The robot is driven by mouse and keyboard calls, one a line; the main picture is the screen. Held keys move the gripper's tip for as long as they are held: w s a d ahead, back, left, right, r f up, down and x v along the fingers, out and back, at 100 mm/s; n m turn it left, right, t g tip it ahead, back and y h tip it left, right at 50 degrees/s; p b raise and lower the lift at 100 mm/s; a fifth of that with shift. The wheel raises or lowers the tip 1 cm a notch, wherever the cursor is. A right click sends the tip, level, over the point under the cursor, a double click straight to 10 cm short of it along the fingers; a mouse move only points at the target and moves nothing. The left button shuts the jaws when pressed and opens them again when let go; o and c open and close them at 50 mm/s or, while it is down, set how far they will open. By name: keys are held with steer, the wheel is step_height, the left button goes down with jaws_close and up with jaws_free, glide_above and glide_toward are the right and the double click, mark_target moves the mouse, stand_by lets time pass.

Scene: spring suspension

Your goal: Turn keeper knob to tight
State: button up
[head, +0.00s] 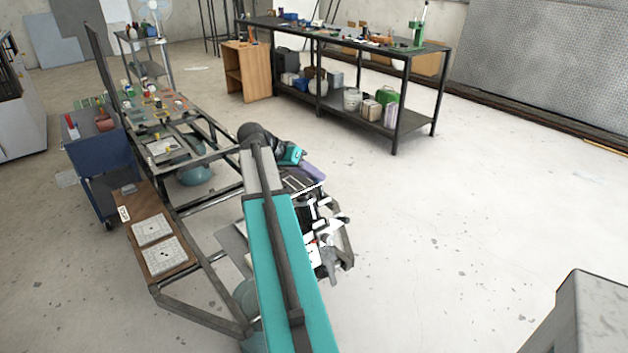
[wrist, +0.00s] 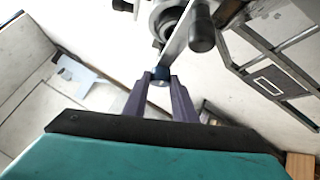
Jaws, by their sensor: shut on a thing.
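In the wrist view, my gripper (wrist: 160,82) has its two purple-grey fingers closed around a small dark blue knob (wrist: 160,73), which looks like the keeper knob. The knob sits at the lower end of a flat pale metal bar (wrist: 178,45). Only the part of the knob between and above the fingertips shows, and I see no mark that tells its turn. In the head view, the purple part of my gripper (head: 312,171) is beside the black and white mechanism (head: 318,215). My arm hides part of that mechanism, and the knob cannot be made out there.
In the wrist view, a black handle (wrist: 202,36) stands close to the right of the knob, and a round metal part (wrist: 168,18) lies behind. In the head view, a dark metal frame (head: 205,245) runs left of my arm. Open floor lies to the right.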

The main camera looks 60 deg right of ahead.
steer(key=shift+d+m+g+b, duration=0.15)
steer(key=shift+m+g+b, duration=0.2)
steer(key=shift+m+g, duration=0.2)
steer(key=o, duration=1)
steer(key=shift+o, duration=0.2)
steer(key=b+v, duration=0.2)
steer(key=v, duration=1.2)
